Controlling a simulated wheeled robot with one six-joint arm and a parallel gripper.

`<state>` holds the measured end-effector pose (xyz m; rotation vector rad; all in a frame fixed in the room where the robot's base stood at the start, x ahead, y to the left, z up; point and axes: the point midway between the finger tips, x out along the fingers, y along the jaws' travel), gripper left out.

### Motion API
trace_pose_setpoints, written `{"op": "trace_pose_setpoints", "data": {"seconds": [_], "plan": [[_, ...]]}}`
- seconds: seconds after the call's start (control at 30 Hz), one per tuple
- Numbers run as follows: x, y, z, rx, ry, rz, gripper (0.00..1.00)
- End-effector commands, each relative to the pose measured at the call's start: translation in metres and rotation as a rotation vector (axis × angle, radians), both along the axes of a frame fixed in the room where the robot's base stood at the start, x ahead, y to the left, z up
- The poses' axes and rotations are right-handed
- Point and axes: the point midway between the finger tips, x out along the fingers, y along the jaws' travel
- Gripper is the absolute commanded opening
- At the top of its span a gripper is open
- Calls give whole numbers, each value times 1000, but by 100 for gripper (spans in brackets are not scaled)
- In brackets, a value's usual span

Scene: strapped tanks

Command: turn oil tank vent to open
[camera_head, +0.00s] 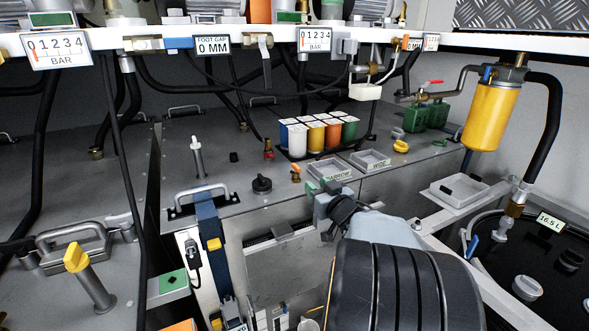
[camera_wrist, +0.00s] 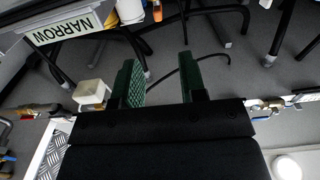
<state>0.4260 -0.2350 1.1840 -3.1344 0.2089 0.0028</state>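No vent is clearly marked as the oil tank's, so I cannot tell which fitting it is. Candidates on the grey tank top (camera_head: 225,150) in the head view are a black round knob (camera_head: 262,184), an orange-topped fitting (camera_head: 296,173), a red-topped brass fitting (camera_head: 268,150) and a yellow knob (camera_head: 401,146). My gripper (camera_head: 321,187) is at the front edge of that top, right of the black knob and the orange-topped fitting. In the wrist view its green-padded fingers (camera_wrist: 166,86) are apart with nothing gripped between them; a thin dark hose shows beyond.
Colored canisters (camera_head: 318,133) stand behind two shallow trays, one labelled NARROW (camera_wrist: 62,22). A blue strap (camera_head: 210,240) runs down the front. A yellow filter (camera_head: 490,115) and a dark tank (camera_head: 545,265) marked 16.5 L are right. Black hoses (camera_head: 105,100) hang at left.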

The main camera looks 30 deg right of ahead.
Motion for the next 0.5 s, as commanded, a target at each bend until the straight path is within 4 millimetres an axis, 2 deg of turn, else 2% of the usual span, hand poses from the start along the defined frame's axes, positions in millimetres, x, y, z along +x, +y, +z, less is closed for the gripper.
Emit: {"op": "trace_pose_setpoints", "data": {"seconds": [0.17,0.5], "plan": [[22,-5,0,3,-1,0,38],[87,-14,2,2,-2,-2,38]]}}
